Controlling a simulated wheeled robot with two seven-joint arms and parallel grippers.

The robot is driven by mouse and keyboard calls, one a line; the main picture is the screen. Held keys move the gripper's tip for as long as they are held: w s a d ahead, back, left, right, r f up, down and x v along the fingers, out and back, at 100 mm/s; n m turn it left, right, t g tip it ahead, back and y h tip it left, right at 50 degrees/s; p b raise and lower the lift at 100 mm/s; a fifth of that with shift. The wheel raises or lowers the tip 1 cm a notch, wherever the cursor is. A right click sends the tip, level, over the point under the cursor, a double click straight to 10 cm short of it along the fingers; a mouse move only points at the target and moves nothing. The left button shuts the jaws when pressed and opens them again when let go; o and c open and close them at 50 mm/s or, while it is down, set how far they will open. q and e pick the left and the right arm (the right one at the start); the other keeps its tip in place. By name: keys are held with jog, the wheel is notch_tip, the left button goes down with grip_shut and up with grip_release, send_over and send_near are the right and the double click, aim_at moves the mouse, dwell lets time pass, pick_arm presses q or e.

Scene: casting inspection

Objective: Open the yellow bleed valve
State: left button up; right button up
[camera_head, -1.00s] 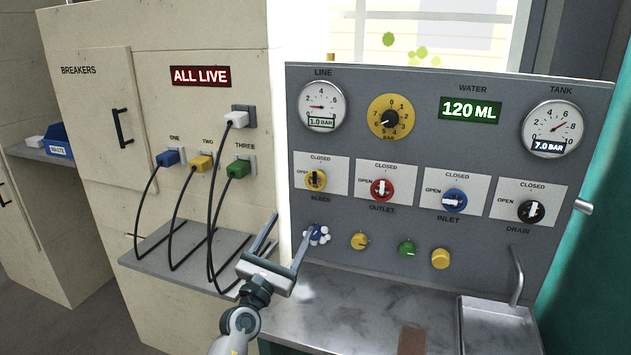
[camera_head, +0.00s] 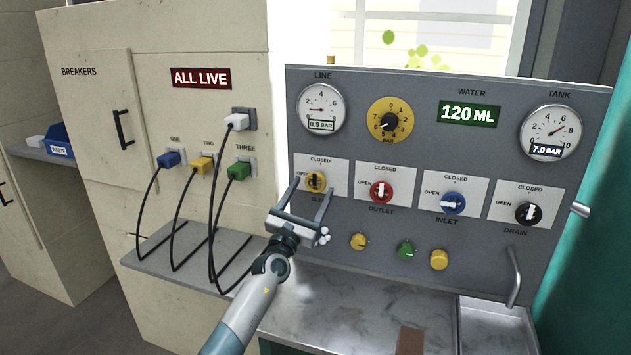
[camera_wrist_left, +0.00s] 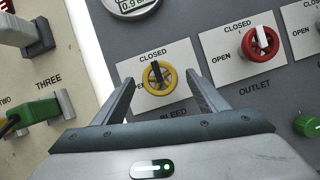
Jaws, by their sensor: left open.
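The yellow bleed valve (camera_head: 316,182) is a round yellow handwheel with a dark pointer bar on a white plate at the left of the valve row. In the left wrist view the yellow valve (camera_wrist_left: 158,78) shows its bar near upright, toward CLOSED. My left gripper (camera_head: 312,185) is open, and its two fingers stand on either side of the valve in the picture. In the left wrist view the fingers of my left gripper (camera_wrist_left: 155,85) are apart with the valve between and beyond them. I see no contact. My right gripper is out of view.
The red outlet valve (camera_head: 381,192), blue inlet valve (camera_head: 453,203) and black drain valve (camera_head: 528,214) sit to the right. Yellow and green knobs (camera_head: 406,250) are below. Plugs with hanging black cables (camera_head: 211,215) are at the left. A metal counter (camera_head: 340,310) lies below the panel.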

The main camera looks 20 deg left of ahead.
aim_at(315, 184)
pick_arm(q)
jog(key=shift+x, duration=1.9)
jog(key=c, duration=1)
